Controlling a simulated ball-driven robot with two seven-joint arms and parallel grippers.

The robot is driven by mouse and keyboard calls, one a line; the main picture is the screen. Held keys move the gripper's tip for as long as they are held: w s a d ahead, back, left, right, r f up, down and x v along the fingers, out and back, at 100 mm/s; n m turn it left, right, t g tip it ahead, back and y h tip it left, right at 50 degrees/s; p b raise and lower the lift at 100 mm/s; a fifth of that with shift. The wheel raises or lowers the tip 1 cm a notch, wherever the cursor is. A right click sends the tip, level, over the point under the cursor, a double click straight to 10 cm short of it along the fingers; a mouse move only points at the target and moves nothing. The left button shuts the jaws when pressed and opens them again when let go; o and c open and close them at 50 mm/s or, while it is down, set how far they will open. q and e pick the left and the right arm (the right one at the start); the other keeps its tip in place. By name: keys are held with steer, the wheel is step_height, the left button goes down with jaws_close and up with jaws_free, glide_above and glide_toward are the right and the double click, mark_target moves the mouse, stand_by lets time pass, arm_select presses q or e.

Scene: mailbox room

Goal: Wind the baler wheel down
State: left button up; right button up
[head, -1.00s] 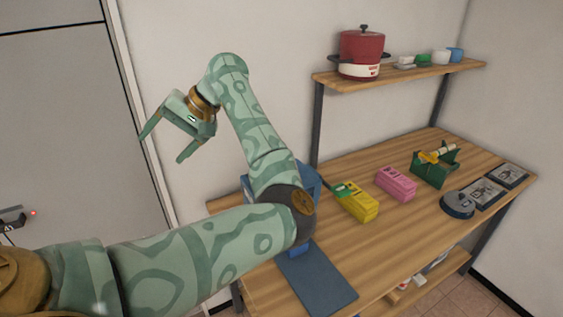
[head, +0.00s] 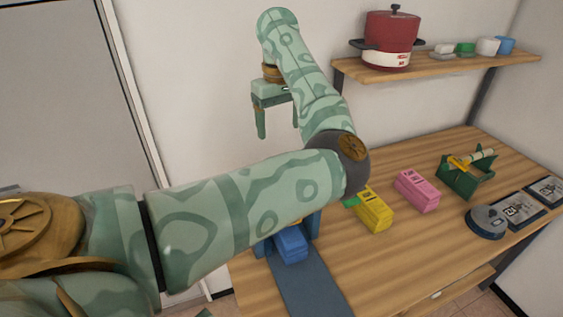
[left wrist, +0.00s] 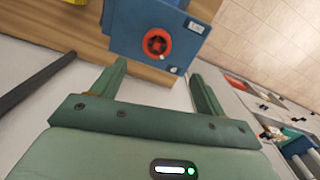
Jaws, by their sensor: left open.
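The blue baler (head: 314,226) stands at the left end of the wooden table, mostly hidden behind my left arm in the head view. A blue block (head: 291,243) shows in its opening, above a dark blue strip (head: 303,283). In the left wrist view the baler (left wrist: 126,33) shows its side panel with a round red wheel (left wrist: 157,43). My left gripper (head: 278,128) is open and empty, raised in front of the wall with its fingers downward. In the left wrist view the wheel lies ahead, between the spread fingertips (left wrist: 158,69), apart from them. My right gripper is not in view.
A yellow bale (head: 374,210) and a pink bale (head: 416,191) lie on the table (head: 400,250). A green holder (head: 464,180) and a grey round device (head: 487,221) stand further right. A shelf (head: 440,69) above carries a red pot (head: 388,40) and several cups.

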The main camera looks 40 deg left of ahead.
arm_select(q)
steer(key=f, duration=0.2)
steer(key=w+f, duration=0.1)
steer(key=f, duration=0.2)
steer(key=shift+f, duration=0.3)
step_height(320, 180, down, 4)
steer(key=shift+s+r+b, duration=0.1)
steer(key=shift+r+b, duration=0.15)
steer(key=shift+b, duration=0.15)
step_height(320, 180, down, 2)
steer(key=shift+s+f, duration=0.1)
steer(key=shift+f, duration=0.5)
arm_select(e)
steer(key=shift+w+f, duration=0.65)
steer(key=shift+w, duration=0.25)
arm_select(q)
steer(key=shift+c, duration=0.3)
steer(key=c, duration=0.9)
